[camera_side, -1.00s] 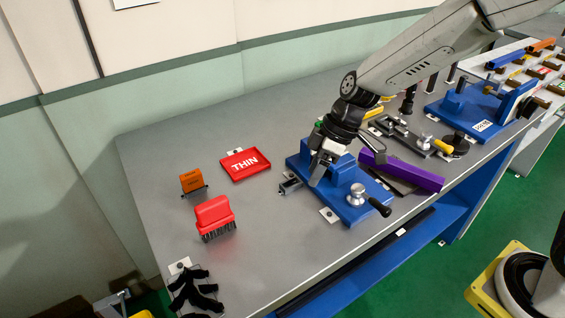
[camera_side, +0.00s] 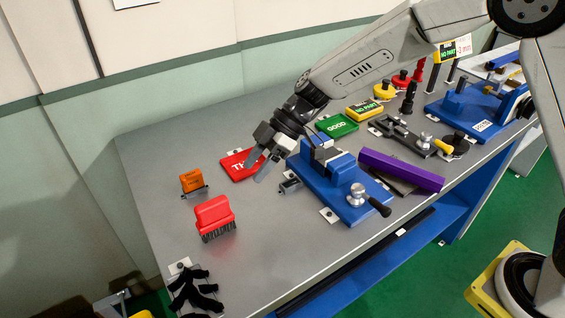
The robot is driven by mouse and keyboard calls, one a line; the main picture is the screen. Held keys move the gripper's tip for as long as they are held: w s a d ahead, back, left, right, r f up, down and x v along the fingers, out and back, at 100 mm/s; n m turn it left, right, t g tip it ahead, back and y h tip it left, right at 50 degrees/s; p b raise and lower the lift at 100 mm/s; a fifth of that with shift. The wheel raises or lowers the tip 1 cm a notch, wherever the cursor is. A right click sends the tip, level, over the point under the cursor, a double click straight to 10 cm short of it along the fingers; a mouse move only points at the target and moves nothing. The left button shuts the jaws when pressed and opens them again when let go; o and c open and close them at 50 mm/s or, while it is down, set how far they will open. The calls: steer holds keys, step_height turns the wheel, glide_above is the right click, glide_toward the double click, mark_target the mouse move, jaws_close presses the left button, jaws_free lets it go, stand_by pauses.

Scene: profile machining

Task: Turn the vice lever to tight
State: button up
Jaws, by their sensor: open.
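The near blue vice (camera_side: 345,192) sits on the grey bench right of centre. Its lever has a silver hub (camera_side: 357,193) and a black handle (camera_side: 380,207) pointing to the lower right, towards the bench's front edge. My gripper (camera_side: 255,171) is open, with its fingers pointing down and left over the red THIN tray (camera_side: 237,172). It is left of the vice and well apart from the lever. I see nothing between the fingers. A small light-blue and grey item shows at the vice's back end (camera_side: 321,141); I cannot tell how it is held.
A red brush (camera_side: 213,214) and orange block (camera_side: 191,181) stand at the left. A purple bar (camera_side: 401,170) lies right of the vice. Green GOOD (camera_side: 337,125) and yellow NO PART (camera_side: 364,110) trays are behind. Another blue vice (camera_side: 478,112) stands farther right.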

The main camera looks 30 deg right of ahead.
steer(key=shift+w+a+f+n+y, duration=0.2)
steer(key=shift+a+f+n, duration=0.2)
steer(key=shift+a, duration=0.75)
steer(key=shift+w+a+f+n+y, duration=0.25)
steer(key=shift+a+f, duration=0.15)
steer(key=shift+a, duration=0.8)
steer(key=shift+w+a+f+n+y, duration=0.2)
steer(key=shift+a+f+n, duration=0.2)
steer(key=shift+a, duration=0.75)
steer(key=shift+d, duration=0.1)
steer(key=c, duration=0.6)
steer(key=shift+s+d+r, duration=0.1)
steer(key=shift+d, duration=0.1)
jaws_close()
steer(key=s+d+r+h, duration=0.2)
steer(key=s+d+h, duration=0.1)
steer(key=s+d, duration=0.5)
steer(key=s+d+r+h, duration=0.2)
steer(key=s+d, duration=0.7)
steer(key=d, duration=0.6)
steer(key=shift+h, duration=0.75)
